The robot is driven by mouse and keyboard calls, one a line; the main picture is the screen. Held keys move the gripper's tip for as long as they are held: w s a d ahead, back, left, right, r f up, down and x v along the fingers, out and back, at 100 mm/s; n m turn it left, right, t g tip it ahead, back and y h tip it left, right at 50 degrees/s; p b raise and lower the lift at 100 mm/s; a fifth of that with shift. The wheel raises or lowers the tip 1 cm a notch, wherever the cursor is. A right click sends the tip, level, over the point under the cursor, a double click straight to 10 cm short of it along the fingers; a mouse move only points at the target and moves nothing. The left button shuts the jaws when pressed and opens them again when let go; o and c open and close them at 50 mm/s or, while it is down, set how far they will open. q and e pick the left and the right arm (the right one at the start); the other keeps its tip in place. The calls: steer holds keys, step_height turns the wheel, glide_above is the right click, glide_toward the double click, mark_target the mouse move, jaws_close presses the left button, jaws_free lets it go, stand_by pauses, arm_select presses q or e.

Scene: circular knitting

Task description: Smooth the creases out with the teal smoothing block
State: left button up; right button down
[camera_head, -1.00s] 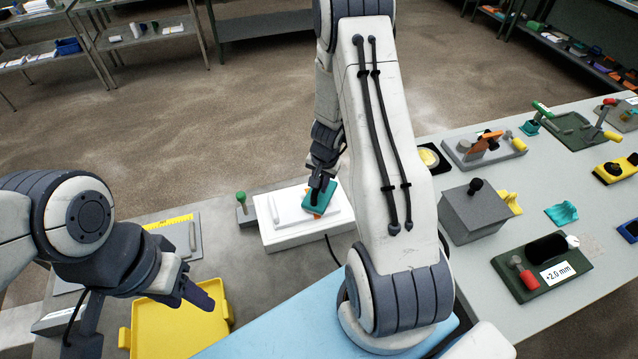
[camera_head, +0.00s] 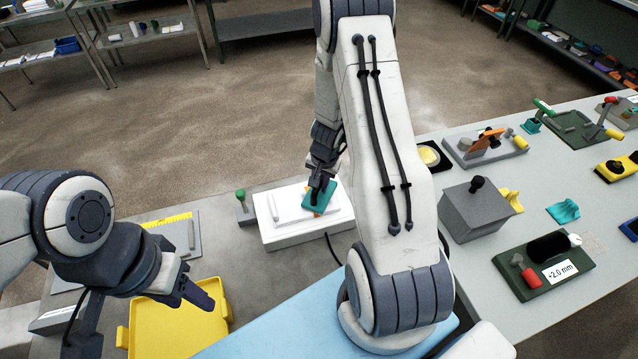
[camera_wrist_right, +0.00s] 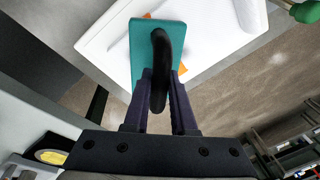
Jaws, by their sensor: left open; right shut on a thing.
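The teal smoothing block (camera_head: 318,198) is over the right part of a white fabric-covered board (camera_head: 290,207); I cannot tell whether it presses on it. My right gripper (camera_head: 319,181) is shut on the block's black handle. In the right wrist view the gripper (camera_wrist_right: 160,95) grips the dark handle and the teal block (camera_wrist_right: 146,45) lies flat over the white surface. Bits of orange (camera_wrist_right: 182,70) show at the block's edges. My left gripper (camera_head: 198,290) is open and empty above the yellow tray.
The yellow tray (camera_head: 185,335) lies at the front left, beside a blue mat (camera_head: 270,335). A green-knobbed piece (camera_head: 241,200) stands just left of the white board. A grey box (camera_head: 478,212) and several fixtures stand on the right table.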

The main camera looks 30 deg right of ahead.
steer(key=shift+f, duration=0.1)
steer(key=c, duration=1)
jaws_free()
steer(key=shift+r+p, duration=0.3)
steer(key=shift+r, duration=0.05)
steer(key=shift+c, duration=0.4)
jaws_close()
steer(key=shift+a, duration=0.1)
